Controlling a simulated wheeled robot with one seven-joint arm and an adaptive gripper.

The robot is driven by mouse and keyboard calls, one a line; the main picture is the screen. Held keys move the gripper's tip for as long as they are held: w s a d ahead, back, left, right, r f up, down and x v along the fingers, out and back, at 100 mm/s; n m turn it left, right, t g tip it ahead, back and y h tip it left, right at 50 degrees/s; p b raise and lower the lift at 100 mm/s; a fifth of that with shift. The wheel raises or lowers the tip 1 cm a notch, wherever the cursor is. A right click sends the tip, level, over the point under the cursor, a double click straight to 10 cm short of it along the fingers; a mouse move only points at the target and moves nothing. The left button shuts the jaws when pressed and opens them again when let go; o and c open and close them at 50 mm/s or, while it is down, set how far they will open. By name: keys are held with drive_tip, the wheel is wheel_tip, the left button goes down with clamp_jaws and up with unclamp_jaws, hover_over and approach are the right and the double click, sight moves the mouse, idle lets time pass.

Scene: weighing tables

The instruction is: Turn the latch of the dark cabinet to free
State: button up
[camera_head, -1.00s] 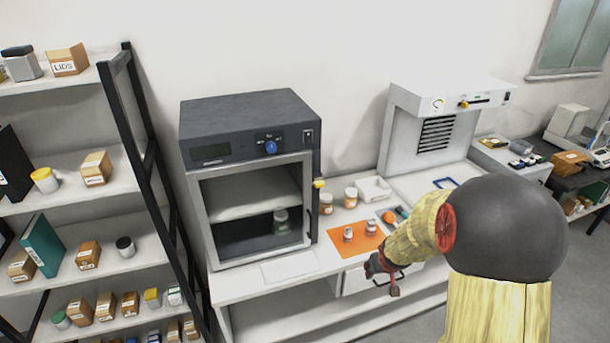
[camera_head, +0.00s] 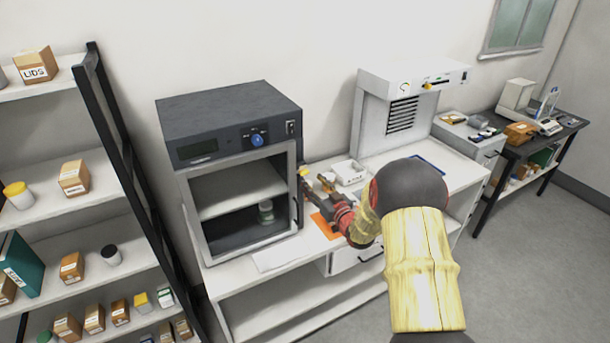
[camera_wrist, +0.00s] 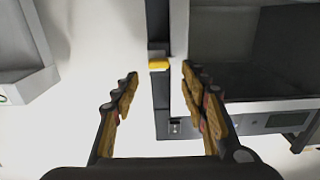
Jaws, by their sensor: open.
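The dark cabinet (camera_head: 225,115) stands on the white table, with a blue knob on its dark top panel and a pale-framed front. Its yellow latch (camera_head: 304,171) is at the upper right of the front frame. In the wrist view the latch (camera_wrist: 158,65) shows as a yellow bar lying crosswise in the picture, beside the cabinet's pale edge. My gripper (camera_head: 310,194) is just below and right of the latch in the head view. In the wrist view my gripper (camera_wrist: 158,83) is open and empty; the latch appears between and slightly beyond its fingertips, with no contact visible.
A jar (camera_head: 266,211) stands inside the cabinet. An orange mat (camera_head: 326,226) lies under my arm, which hides most of what is on it. A white tray (camera_head: 349,173) and a white hooded unit (camera_head: 385,110) stand to the right. A shelf rack (camera_head: 125,150) is at the left.

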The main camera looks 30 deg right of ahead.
sight(305, 173)
drive_tip(key=w, duration=0.6)
drive_tip(key=shift+s, duration=0.1)
drive_tip(key=shift+c, duration=1.3)
clamp_jaws()
